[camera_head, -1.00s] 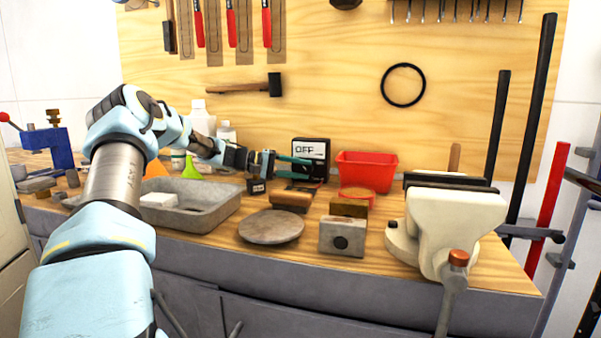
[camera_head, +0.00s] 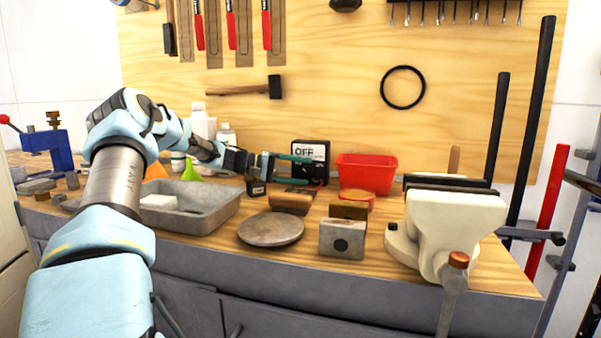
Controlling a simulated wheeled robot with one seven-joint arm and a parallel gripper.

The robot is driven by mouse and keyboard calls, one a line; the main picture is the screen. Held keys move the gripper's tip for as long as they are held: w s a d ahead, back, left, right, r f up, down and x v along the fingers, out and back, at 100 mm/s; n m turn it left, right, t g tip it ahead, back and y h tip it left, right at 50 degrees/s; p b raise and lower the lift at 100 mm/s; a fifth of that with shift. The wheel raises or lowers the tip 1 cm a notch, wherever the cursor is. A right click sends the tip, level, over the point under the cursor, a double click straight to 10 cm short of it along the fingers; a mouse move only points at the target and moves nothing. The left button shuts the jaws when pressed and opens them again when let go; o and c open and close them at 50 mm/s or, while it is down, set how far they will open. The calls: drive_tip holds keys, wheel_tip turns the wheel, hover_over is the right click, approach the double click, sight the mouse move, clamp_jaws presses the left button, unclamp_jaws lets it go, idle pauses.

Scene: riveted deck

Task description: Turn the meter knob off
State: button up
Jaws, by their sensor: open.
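The meter (camera_head: 311,150) is a small dark box with a white face that reads "OFF". It stands upright at the back of the wooden bench, against the pegboard. My gripper (camera_head: 305,170) is open, with its green-tipped fingers in front of the meter's lower half.
A red bin (camera_head: 366,172) stands just right of the meter. A grey tray (camera_head: 222,212), a round grey disc (camera_head: 271,228) and a cream vise (camera_head: 445,225) are nearer the front. A small black box (camera_head: 256,187) sits below my wrist.

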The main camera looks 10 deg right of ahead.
drive_tip(key=a, duration=0.3)
drive_tip(key=a+r, duration=0.1)
drive_tip(key=a, duration=0.3)
drive_tip(key=w+a, duration=0.1)
drive_tip(key=a, duration=0.2)
drive_tip(key=shift+a+r+b, duration=0.25)
drive_tip(key=shift+r+b, duration=0.15)
